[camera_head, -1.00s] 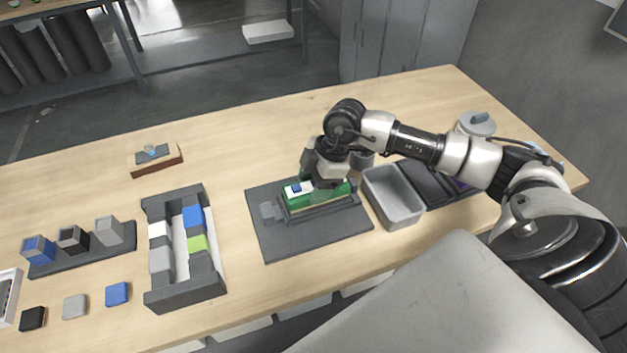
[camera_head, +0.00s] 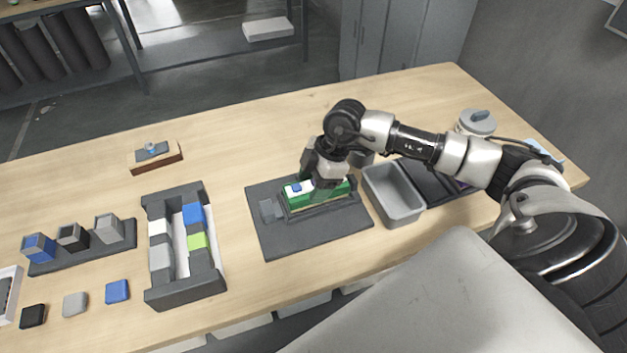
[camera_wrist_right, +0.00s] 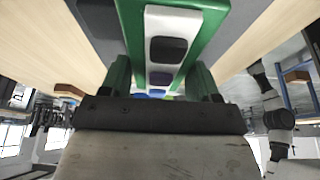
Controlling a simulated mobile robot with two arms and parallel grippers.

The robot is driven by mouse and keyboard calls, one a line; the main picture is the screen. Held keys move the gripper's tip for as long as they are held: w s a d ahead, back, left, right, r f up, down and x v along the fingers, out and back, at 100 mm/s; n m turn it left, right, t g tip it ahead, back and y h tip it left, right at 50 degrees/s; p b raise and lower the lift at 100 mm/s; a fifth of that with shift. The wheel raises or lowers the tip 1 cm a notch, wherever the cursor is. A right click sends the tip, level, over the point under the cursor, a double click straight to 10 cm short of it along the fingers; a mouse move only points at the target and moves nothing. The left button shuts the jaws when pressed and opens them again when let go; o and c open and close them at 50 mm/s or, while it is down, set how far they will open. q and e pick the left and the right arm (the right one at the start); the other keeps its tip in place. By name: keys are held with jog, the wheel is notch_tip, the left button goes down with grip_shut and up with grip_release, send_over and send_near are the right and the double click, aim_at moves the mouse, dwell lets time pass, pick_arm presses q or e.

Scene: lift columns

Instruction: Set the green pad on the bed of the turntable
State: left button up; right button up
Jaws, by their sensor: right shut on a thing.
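A long green block with a white top strip (camera_head: 301,194) lies in a dark grey fixture on a dark grey base plate (camera_head: 290,243). Its strip carries blue and dark pads. My right gripper (camera_head: 322,188) is over it from above and shut on it; its arm hides part of the block. In the right wrist view the green block (camera_wrist_right: 213,22) runs between the fingers. A lime-green pad (camera_head: 198,241) lies in the grey rack (camera_head: 185,292) to the left. I cannot tell which piece is the turntable. My left gripper is not in view.
A grey bin (camera_head: 393,207) stands close to the right of the base plate. Blue, black and grey holders (camera_head: 74,238) and loose pads (camera_head: 117,291) are at the left. A small wooden box (camera_head: 156,157) stands farther back. The back middle of the table is clear.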

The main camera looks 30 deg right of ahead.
jog(key=shift+f, duration=0.25)
dwell(0.4)
jog(key=o, duration=1.4)
notch_tip(320, 180, up, 7)
jog(key=p, duration=0.6)
jog(key=shift+r, duration=0.1)
